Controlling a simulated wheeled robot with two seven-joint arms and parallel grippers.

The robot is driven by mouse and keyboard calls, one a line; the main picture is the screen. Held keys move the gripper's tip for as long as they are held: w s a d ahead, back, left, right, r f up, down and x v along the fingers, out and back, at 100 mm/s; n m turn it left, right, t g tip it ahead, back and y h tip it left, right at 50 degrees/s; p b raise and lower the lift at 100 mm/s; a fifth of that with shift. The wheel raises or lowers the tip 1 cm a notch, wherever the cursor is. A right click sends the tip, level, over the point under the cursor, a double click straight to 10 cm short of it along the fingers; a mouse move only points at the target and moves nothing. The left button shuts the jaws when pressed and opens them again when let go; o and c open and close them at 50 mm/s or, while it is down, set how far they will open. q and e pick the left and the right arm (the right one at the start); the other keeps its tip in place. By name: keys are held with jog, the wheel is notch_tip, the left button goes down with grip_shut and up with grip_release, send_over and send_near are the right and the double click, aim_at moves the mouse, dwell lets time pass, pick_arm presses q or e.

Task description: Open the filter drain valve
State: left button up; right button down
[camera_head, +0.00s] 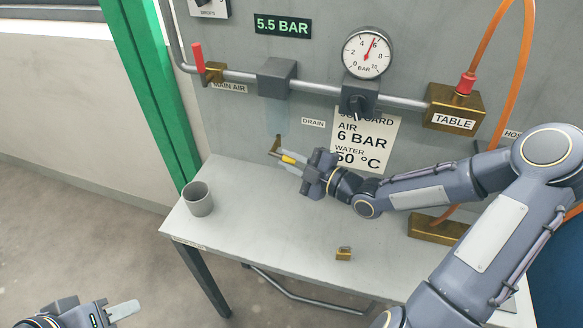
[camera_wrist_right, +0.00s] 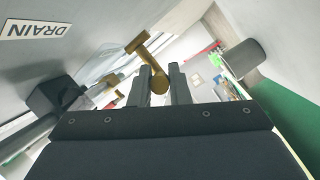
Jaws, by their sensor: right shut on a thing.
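The drain valve shows as a small brass fitting (camera_head: 275,146) left of the DRAIN label (camera_head: 313,122), below the grey block (camera_head: 277,78) on the pipe. My right gripper (camera_head: 290,160) reaches it from the right and is shut on its brass part. In the right wrist view, a round brass end (camera_wrist_right: 159,82) sits between the two fingers of my right gripper (camera_wrist_right: 160,80), with a brass crosspiece beyond it. The fingers partly hide the valve. My left gripper (camera_head: 122,311) is at the lower left, away from the bench; its opening is not clear.
The bench (camera_head: 270,235) holds a grey cup (camera_head: 197,199) at its left end and a small brass block (camera_head: 344,253) near the front. A gauge (camera_head: 367,53), a red-handled main air valve (camera_head: 203,66) and a brass TABLE block (camera_head: 455,108) are on the pipe line. The display reads 5.5 BAR.

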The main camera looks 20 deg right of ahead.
jog(key=shift+w+a+f+m+t+y+b, duration=0.1)
jog(key=shift+f+m+t+y+b, duration=0.45)
jog(key=shift+b, duration=1.5)
jog(key=shift+w+a+f+m+t+y+b, duration=0.25)
jog(key=shift+t+b, duration=0.6)
jog(key=shift+b, duration=1.2)
jog(key=shift+s+f+m+t+y+b, duration=0.1)
jog(key=shift+f+t+y+b, duration=0.35)
jog(key=shift+b, duration=1.6)
jog(key=shift+r+t, duration=0.2)
jog(key=shift+t, duration=0.05)
jog(key=c, duration=1.4)
grip_release()
jog(key=shift+o, duration=0.2)
jog(key=s+d+f, duration=0.1)
jog(key=s+d, duration=0.7)
jog(key=s, duration=0.4)
jog(key=shift+d, duration=0.4)
